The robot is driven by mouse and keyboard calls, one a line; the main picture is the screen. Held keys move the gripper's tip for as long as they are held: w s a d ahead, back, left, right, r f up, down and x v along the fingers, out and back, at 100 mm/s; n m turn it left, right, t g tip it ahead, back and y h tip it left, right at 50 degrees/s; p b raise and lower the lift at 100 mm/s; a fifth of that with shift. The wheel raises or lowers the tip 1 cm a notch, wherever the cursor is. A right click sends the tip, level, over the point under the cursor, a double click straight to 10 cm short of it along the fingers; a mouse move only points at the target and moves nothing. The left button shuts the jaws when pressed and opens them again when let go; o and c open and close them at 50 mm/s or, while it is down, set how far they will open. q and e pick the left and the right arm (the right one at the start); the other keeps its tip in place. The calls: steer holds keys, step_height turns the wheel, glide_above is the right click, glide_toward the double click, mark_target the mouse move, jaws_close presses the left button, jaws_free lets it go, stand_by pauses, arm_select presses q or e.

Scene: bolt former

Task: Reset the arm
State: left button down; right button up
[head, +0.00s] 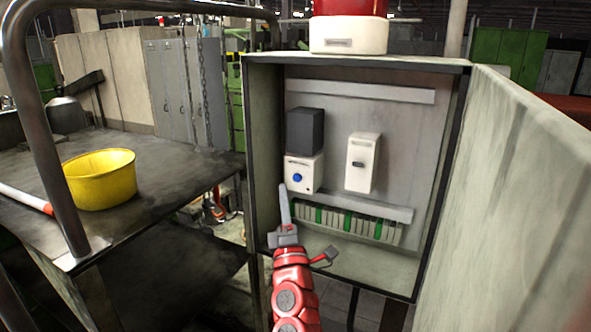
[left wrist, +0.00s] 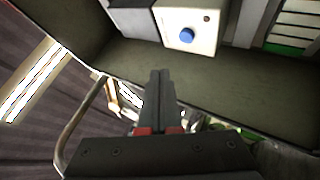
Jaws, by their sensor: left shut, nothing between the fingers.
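My left arm is red and reaches up to the open electrical cabinet (head: 255,170). My left gripper (head: 283,190) is shut and empty, pointing up in front of the cabinet's lower left part. In the head view its tip is just left of and below a white box with a blue button (head: 297,178). In the left wrist view the closed fingers (left wrist: 161,75) lie below the same box (left wrist: 186,35), with a visible gap between them. My right gripper is not in view.
The cabinet door (head: 530,190) stands open at the right. Inside are a dark box (head: 305,131), a white switch (head: 362,162) and a terminal row (head: 345,222). At left, a metal cart (head: 160,160) with a tall rail holds a yellow bowl (head: 100,185). A red-and-white beacon (head: 348,35) tops the cabinet.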

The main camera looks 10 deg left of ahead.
arm_select(q)
steer(key=shift+s+a, duration=0.2)
steer(key=shift+s, duration=0.4)
